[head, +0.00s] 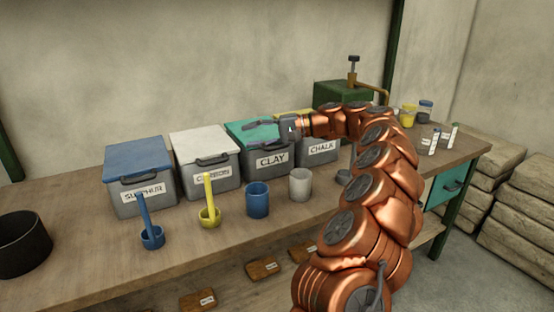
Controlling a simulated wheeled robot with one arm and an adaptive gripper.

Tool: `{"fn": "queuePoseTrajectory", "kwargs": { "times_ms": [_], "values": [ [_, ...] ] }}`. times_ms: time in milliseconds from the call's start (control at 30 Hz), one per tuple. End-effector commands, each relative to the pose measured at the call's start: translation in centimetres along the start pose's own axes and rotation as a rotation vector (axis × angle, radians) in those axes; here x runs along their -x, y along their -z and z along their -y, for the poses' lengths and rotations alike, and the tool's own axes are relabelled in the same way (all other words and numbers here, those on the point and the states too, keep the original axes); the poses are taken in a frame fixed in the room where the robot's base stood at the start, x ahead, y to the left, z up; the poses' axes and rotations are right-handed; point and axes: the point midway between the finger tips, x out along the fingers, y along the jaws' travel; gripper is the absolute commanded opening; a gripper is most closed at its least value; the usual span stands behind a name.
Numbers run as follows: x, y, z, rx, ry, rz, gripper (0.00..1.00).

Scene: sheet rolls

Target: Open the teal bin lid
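The teal bin lid (240,134) lies on a grey bin (257,173) labelled CLAY, third from the left in the row on the bench. A dark handle (270,146) shows at the lid's front edge. The lid looks shut, though my gripper hides part of it. My gripper (262,125) reaches in from the right, over the lid in the picture. Its fingers point left. I cannot tell whether they touch the lid or how far apart they are.
Blue-lidded (140,160), white-lidded (203,142) and yellow-lidded CHALK (318,151) bins flank it. In front stand a blue scoop (151,237), a yellow scoop (209,215), a blue cup (257,200) and a grey cup (300,184). A green press (340,93) stands behind.

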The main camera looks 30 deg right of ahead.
Motion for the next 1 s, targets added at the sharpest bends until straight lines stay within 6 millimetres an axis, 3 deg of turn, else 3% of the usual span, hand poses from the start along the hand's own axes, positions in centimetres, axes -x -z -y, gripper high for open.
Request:
{"fn": "queuePoseTrajectory", "kwargs": {
  "times_ms": [33,200,433,667,1000],
  "values": [
    [1.8,2.2,-2.3,-0.015,0.021,-0.05,0.39],
    [7.6,6.7,-6.3,-0.04,0.074,-0.181,0.39],
    [11.5,8.8,-8.8,-0.048,0.096,-0.269,0.39],
    [10.8,9.2,-8.8,-0.048,0.098,-0.274,0.39],
    [6.3,10.4,-8.4,-0.048,0.097,-0.269,0.39]
  ]
}}
